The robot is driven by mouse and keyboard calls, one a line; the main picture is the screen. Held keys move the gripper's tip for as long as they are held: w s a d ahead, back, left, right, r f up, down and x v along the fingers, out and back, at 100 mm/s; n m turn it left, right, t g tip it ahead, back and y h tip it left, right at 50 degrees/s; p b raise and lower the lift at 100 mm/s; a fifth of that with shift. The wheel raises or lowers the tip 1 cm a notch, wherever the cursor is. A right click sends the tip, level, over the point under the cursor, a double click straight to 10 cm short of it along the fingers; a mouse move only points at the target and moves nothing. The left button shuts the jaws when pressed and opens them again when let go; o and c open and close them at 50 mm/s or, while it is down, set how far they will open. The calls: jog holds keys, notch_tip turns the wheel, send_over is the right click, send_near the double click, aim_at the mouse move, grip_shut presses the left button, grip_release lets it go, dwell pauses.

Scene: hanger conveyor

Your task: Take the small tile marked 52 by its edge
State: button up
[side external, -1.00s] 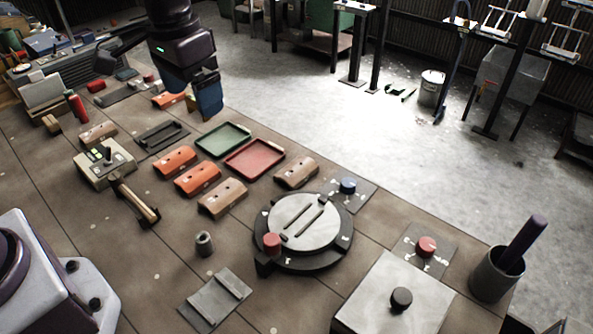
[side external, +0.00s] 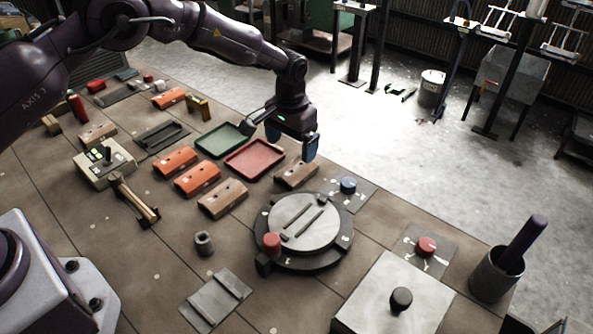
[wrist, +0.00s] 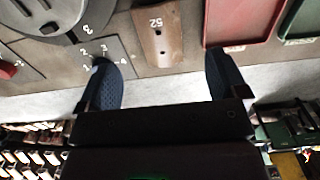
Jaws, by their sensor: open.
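The tile marked 52 (wrist: 158,36) is a brown, slightly arched piece with two dark holes. In the side external view the brown tile (side external: 297,174) lies on the bench between the red tray and the round dial. My gripper (side external: 291,146) is open and empty above the bench, by the tile's far end. In the wrist view my gripper (wrist: 160,60) has its two blue fingers spread wider than the tile. The tile lies ahead of the fingertips, between their lines, and no contact shows.
The red tray (side external: 281,162) and green tray (side external: 245,147) lie left of the tile. Other tiles, orange (side external: 197,179) and brown (side external: 223,198), lie nearby. The bench edge runs just behind the tile.

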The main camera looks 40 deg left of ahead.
aim_at(296, 172)
jog(key=f, duration=0.8)
jog(key=shift+s+d+f, duration=0.1)
jog(key=shift+s, duration=0.1)
jog(key=c, duration=1)
jog(key=shift+c, duration=0.2)
